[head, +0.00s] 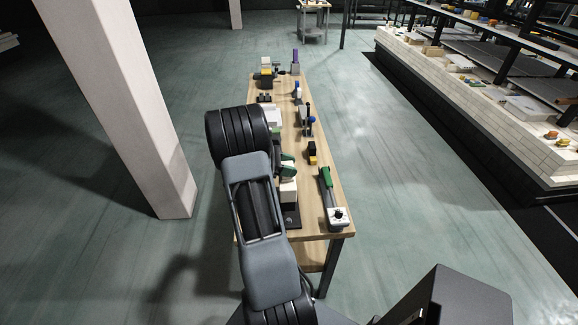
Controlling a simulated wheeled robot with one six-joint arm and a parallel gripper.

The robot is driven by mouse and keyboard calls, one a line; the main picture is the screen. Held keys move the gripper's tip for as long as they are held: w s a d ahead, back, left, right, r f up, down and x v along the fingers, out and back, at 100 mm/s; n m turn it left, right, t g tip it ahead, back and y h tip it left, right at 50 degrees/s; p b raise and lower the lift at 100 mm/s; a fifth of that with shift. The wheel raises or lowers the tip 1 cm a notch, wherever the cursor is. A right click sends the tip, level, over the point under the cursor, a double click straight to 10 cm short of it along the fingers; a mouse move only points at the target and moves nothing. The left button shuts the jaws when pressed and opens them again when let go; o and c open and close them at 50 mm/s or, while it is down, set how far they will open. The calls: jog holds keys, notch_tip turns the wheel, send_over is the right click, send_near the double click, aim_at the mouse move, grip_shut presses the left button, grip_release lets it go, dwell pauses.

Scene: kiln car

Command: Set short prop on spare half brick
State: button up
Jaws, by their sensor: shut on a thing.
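My arm reaches up over the left side of the wooden bench, ending in view at a thick black joint. My gripper does not show; it is out of sight beyond or behind the arm, so I cannot see what it holds. I cannot pick out the short prop for certain. The spare half brick is not clear either; small blocks, one of them tan (432,51), lie on the pale brick kiln car (455,105) at the right, too far off to tell apart.
The bench (318,160) carries several tools, among them a green-handled one (326,179) and a purple one (295,62). A white pillar (125,100) stands at the left. Dark shelves (505,35) rise over the kiln car. Floor (420,200) between bench and car is clear.

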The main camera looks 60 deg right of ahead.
jog(key=o, duration=1)
jog(key=shift+w, duration=0.1)
jog(key=p+v, duration=0.3)
jog(key=v, duration=0.5)
dwell(1.3)
dwell(0.5)
jog(key=b+v, duration=0.3)
jog(key=v, duration=1)
jog(key=shift+w+a, duration=0.25)
jog(key=shift+w, duration=0.05)
